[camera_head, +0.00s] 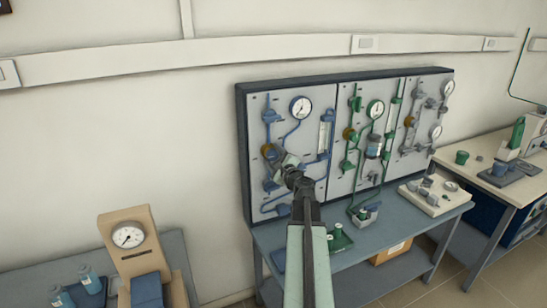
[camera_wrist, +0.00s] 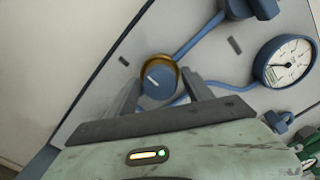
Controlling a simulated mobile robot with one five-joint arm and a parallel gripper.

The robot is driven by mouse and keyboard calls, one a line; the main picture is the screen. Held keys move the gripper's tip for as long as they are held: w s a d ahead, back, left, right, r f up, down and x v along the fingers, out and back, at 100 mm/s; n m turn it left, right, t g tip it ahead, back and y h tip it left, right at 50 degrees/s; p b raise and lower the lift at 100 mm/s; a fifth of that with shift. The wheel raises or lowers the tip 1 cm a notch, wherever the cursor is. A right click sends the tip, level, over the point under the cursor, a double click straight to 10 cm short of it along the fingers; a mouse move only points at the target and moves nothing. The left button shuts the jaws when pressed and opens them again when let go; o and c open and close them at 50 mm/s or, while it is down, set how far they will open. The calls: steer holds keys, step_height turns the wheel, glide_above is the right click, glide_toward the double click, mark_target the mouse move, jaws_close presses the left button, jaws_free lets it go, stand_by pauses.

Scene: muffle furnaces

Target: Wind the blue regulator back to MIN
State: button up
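The blue regulator knob (camera_wrist: 157,84) shows in the wrist view, with a white pointer line on its face and a brass-coloured ring behind it. The line slants toward the upper left; I cannot read a MIN mark. In the head view the regulator (camera_head: 267,150) is on the left, blue-piped panel, partly hidden by my gripper (camera_head: 281,158). In the wrist view my gripper (camera_wrist: 160,86) is open, one finger on each side of the knob. The fingers are close to it; contact is not clear.
A dial gauge (camera_wrist: 286,62) is right of the knob in the wrist view, and blue pipes run nearby. Green and grey piped panels stand to the right in the head view. The bench (camera_head: 345,242) below holds green-based fittings and a white block (camera_head: 432,203).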

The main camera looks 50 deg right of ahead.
stand_by(0.3)
steer(key=v, duration=0.7)
steer(key=shift+s+a, duration=0.15)
steer(key=shift+s, duration=0.2)
steer(key=shift+f, duration=0.1)
